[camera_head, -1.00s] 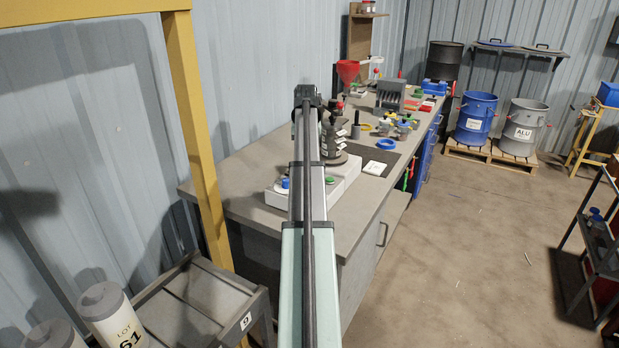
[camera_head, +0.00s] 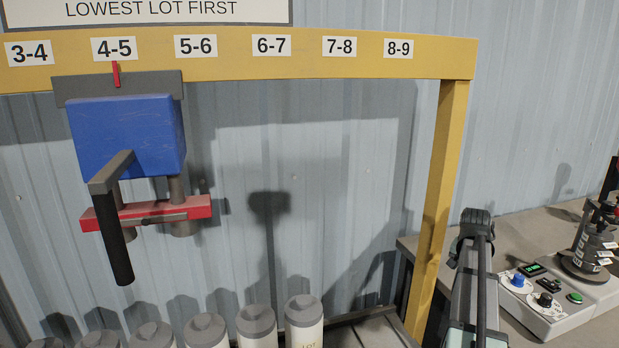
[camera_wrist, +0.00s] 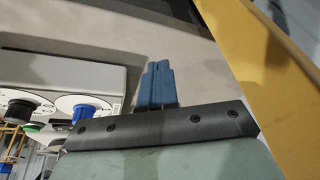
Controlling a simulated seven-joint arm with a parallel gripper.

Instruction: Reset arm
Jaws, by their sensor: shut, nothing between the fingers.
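My gripper shows in the wrist view as two blue fingers (camera_wrist: 157,72) pressed together, with nothing between them. The fingers are over a grey-brown surface, beside the white control box (camera_wrist: 70,75) with its black and blue knobs. In the head view my arm rises at the lower right, between the yellow post and the control box (camera_head: 553,300). The fingers cannot be made out in the head view.
A yellow frame (camera_head: 350,66) with number labels carries a blue block (camera_head: 125,135) with a dark handle and red bar. Several grey-capped white canisters (camera_head: 304,325) stand below. The bench (camera_head: 540,225) extends right. The yellow post (camera_wrist: 275,80) is close in the wrist view.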

